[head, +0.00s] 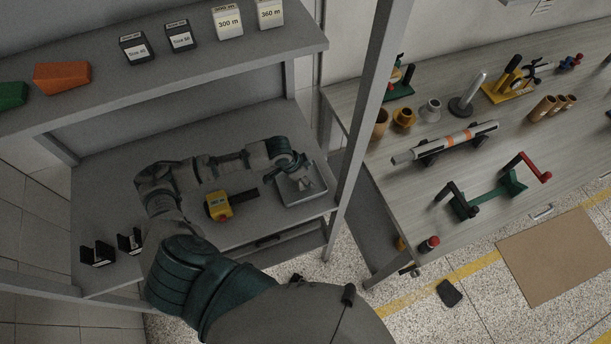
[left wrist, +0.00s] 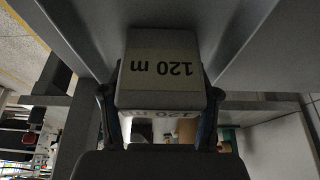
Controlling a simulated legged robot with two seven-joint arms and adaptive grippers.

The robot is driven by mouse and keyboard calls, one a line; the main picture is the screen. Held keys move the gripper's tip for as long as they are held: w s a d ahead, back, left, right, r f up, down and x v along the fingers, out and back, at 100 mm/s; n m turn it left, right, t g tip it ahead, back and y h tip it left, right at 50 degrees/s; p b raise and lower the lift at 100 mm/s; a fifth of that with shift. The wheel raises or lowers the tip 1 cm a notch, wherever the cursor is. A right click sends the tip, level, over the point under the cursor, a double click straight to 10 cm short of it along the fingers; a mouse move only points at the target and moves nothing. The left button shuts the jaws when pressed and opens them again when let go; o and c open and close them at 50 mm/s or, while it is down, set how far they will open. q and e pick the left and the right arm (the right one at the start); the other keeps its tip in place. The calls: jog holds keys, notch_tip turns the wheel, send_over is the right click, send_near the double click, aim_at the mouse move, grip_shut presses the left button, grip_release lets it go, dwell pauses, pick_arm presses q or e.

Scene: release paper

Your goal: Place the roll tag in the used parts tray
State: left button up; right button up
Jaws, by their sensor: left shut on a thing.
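The roll tag is a small pale block marked "120 m" (left wrist: 160,72), and it fills the middle of the left wrist view. My left gripper (left wrist: 160,108) is shut on it, one finger on each side. In the head view my left gripper (head: 293,167) is over the used parts tray (head: 304,203), a shallow grey tray at the right end of the lower shelf. The tag shows only in part below the fingers there. I cannot tell whether it touches the tray floor. My right gripper is not in view.
A yellow labelled device (head: 219,206) lies left of the tray. Black holders (head: 97,253) stand at the shelf's left end. The upper shelf (head: 190,65) carries tags and coloured blocks. A grey post (head: 362,110) rises right of the tray, before a workbench (head: 400,220) with tools.

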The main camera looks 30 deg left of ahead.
pick_arm(q)
jog(key=shift+s+d, duration=0.1)
jog(key=shift+d, duration=0.25)
jog(key=o, duration=0.8)
jog(key=shift+d, duration=0.1)
jog(key=o, duration=0.4)
jog(key=shift+c, duration=0.2)
jog(key=shift+a, duration=0.35)
jog(key=shift+a+r, duration=0.2)
jog(key=shift+r, duration=0.1)
jog(key=v, duration=1.1)
jog(key=shift+s+d+r+p, duration=0.15)
jog(key=shift+r+p, duration=0.05)
jog(key=shift+p, duration=0.15)
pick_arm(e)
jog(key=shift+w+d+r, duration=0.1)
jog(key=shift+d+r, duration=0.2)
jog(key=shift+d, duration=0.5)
